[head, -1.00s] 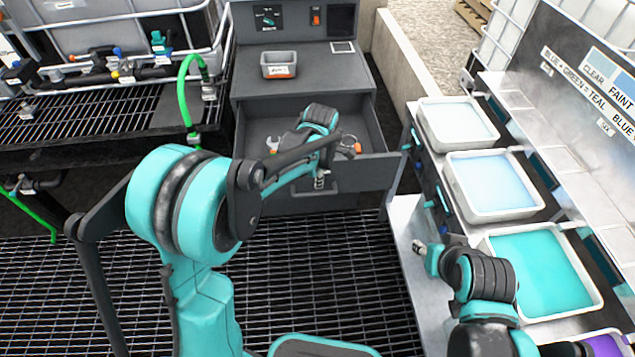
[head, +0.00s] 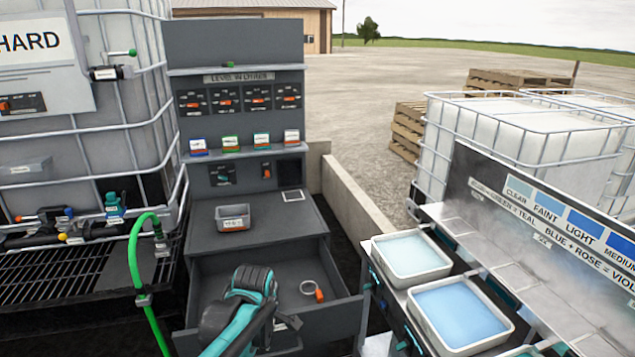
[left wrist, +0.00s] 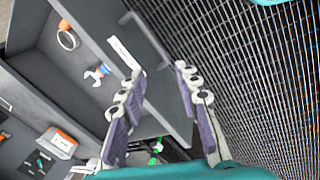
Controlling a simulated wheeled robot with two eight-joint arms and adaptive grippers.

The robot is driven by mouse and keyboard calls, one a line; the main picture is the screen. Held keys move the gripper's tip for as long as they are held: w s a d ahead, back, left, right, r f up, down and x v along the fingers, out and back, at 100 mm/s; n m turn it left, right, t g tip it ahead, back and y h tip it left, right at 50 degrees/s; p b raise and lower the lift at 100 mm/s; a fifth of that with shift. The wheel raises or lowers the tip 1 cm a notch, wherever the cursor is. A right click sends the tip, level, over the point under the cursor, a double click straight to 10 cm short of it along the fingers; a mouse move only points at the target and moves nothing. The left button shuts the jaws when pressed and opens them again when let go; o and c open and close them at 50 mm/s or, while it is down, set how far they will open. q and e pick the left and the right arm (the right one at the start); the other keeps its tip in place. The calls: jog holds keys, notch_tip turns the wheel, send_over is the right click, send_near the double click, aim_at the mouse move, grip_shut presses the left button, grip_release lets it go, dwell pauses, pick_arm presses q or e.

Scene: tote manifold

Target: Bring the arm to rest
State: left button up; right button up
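My left arm reaches over the open grey drawer (head: 335,318) at the bottom of the head view, and its fingertips are hidden there. In the left wrist view my left gripper (left wrist: 158,78) has its two fingers apart with nothing held between them. The drawer's front panel (left wrist: 168,88) shows beyond and between the fingers. My right arm and gripper are out of view.
The drawer holds a ring with an orange part (head: 312,288) and a wrench (left wrist: 97,75). A small grey bin (head: 233,217) stands on the cabinet top (head: 262,240). A green hose (head: 133,255) rises at left. Trays of blue liquid (head: 462,312) line the right bench.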

pick_arm(q)
jog(key=s+a+r+m+t, duration=0.1)
jog(key=s+a+m+t, duration=0.1)
jog(key=s+m, duration=0.6)
jog(key=s+a+r+m+t, duration=0.2)
jog(key=s+a+m, duration=0.1)
jog(key=s+m, duration=0.5)
jog(key=shift+s, duration=1.05)
